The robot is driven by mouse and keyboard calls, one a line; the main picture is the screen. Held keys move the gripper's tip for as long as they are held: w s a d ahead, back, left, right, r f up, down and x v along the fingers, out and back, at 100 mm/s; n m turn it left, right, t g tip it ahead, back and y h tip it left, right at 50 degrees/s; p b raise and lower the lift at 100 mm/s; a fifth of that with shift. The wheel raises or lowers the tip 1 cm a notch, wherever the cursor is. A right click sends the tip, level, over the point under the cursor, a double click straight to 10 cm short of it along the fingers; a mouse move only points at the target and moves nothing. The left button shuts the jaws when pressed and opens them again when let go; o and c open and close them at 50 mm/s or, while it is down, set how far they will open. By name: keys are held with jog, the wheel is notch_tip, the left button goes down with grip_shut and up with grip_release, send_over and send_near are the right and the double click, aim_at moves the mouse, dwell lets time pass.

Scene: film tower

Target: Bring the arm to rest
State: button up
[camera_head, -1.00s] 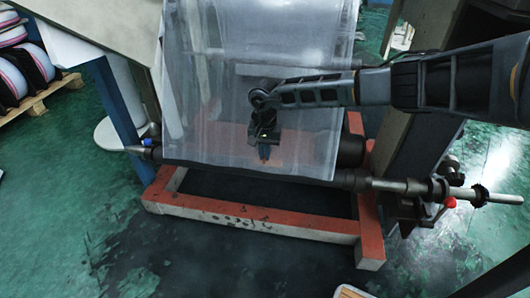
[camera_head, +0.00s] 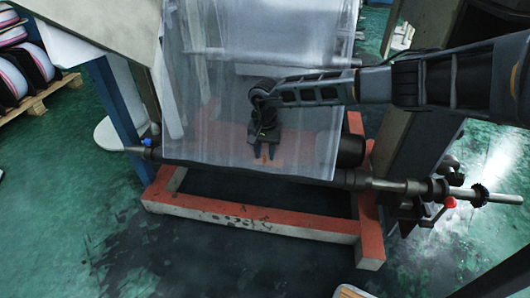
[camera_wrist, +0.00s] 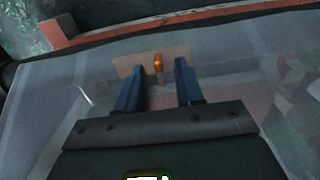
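My gripper (camera_head: 264,152) is in front of the clear plastic film (camera_head: 215,120), near the film's lower part. Its two fingers stand apart with nothing between the tips. In the wrist view my gripper (camera_wrist: 160,85) is also open, with blue fingers over the see-through film (camera_wrist: 60,110). A tan patch (camera_wrist: 170,60) with a small orange piece (camera_wrist: 158,63) shows just beyond the fingertips. I cannot tell whether the fingers touch the film. My arm reaches in from the right.
A dark roller shaft (camera_head: 330,178) runs along the film's lower edge. Below it is a red floor frame (camera_head: 240,215). A blue post (camera_head: 115,105) stands at left, and reels on a pallet (camera_head: 35,98) lie at far left.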

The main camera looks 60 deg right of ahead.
notch_tip(320, 180, up, 7)
jog(key=shift+r+p, duration=0.2)
jog(key=shift+p, duration=0.3)
